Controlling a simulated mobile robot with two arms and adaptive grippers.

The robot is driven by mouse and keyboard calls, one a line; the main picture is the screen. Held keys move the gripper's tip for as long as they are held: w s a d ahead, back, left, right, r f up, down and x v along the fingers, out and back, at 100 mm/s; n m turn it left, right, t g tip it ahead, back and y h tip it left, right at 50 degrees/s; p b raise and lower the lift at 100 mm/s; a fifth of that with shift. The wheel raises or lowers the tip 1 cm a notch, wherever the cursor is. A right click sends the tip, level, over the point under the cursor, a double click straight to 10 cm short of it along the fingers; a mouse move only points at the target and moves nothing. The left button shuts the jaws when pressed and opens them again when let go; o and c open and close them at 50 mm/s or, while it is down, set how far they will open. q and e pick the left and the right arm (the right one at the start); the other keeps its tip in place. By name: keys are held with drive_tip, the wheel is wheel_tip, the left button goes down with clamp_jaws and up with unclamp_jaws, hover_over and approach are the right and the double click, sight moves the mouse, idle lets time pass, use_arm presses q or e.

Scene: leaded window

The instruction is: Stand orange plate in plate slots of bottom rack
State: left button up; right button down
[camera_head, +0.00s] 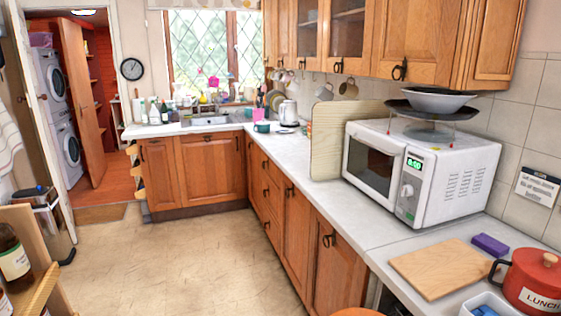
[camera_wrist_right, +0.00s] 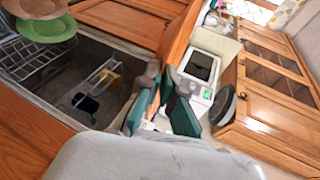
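Neither gripper shows in the head view. In the right wrist view my right gripper (camera_wrist_right: 160,86) has its two dark, green-padded fingers apart, with a gap between them and no plate seen there. My left gripper is not seen.
The compartment also holds a dark item (camera_wrist_right: 86,103) and a small yellow item (camera_wrist_right: 111,78). In the head view a microwave (camera_head: 418,170), a wooden board (camera_head: 440,267), a purple sponge (camera_head: 490,244) and a red pot (camera_head: 533,280) are on the worktop. The floor (camera_head: 190,255) is clear.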

drive_tip(key=s+a+p, duration=0.2)
drive_tip(key=s+a, duration=0.1)
drive_tip(key=s, duration=0.4)
drive_tip(key=shift+s+a, duration=0.15)
drive_tip(key=shift+s, duration=0.25)
